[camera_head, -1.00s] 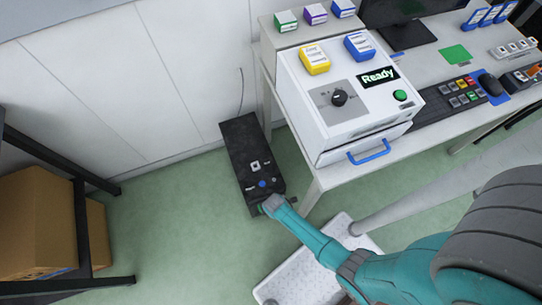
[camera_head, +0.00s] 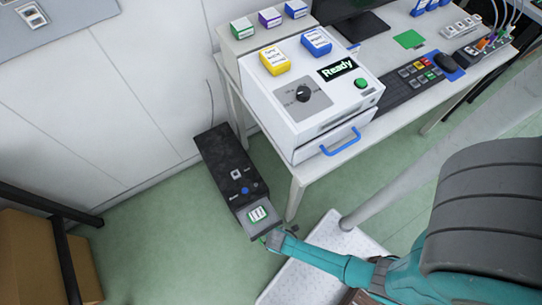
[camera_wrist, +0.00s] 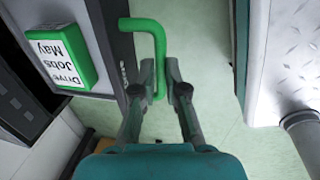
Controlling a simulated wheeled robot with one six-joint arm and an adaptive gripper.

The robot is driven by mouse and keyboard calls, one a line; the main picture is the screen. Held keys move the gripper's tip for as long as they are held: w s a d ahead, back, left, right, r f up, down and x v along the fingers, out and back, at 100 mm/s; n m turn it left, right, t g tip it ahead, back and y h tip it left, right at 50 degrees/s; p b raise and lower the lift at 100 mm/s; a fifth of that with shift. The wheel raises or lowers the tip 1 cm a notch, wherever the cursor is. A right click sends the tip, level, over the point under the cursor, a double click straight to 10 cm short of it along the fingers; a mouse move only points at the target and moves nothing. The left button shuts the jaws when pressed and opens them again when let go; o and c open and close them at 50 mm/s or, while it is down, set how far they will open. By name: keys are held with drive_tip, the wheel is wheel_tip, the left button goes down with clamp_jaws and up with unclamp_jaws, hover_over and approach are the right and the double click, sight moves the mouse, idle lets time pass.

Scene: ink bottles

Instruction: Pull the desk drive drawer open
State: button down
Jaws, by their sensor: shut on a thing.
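The desk drive (camera_head: 222,160) is a dark box standing on the floor beside the desk. Its drawer (camera_head: 243,215) is out at the front end, and a green and white cartridge (camera_head: 258,214) lies in it. In the wrist view the cartridge (camera_wrist: 62,56) reads "Drive Jobs May". A green handle (camera_wrist: 150,28) projects from the drawer front. My gripper (camera_wrist: 163,82) is shut on this handle, with a finger on each side. In the head view my gripper (camera_head: 272,238) is at the drawer's front, and the handle is mostly hidden.
The desk (camera_head: 300,178) carries a white machine (camera_head: 310,95) showing "Ready", with a blue-handled drawer. A white textured platform (camera_head: 325,240) lies on the floor at right. A dark shelf frame with a cardboard box (camera_head: 40,255) stands at left. Green floor is clear between.

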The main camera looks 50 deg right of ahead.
drive_tip(key=c, duration=1.2)
unclamp_jaws()
wheel_tip(320, 180, up, 12)
drive_tip(key=s, duration=0.2)
drive_tip(key=shift+a+f, duration=0.15)
drive_tip(key=shift+a, duration=0.2)
drive_tip(key=s+d+r+m+t, duration=0.1)
drive_tip(key=r+m+t, duration=0.3)
drive_tip(key=r, duration=1)
drive_tip(key=s+d+r+m+t, duration=0.1)
drive_tip(key=s+r+m+t, duration=0.3)
drive_tip(key=r, duration=1)
drive_tip(key=s+d+r+m+t, duration=0.2)
drive_tip(key=r+m+t, duration=0.2)
drive_tip(key=r, duration=1.1)
drive_tip(key=m, duration=0.2)
drive_tip(key=shift+s+m+t+y, duration=0.15)
drive_tip(key=shift+m+t+y, duration=0.15)
drive_tip(key=shift+t, duration=0.1)
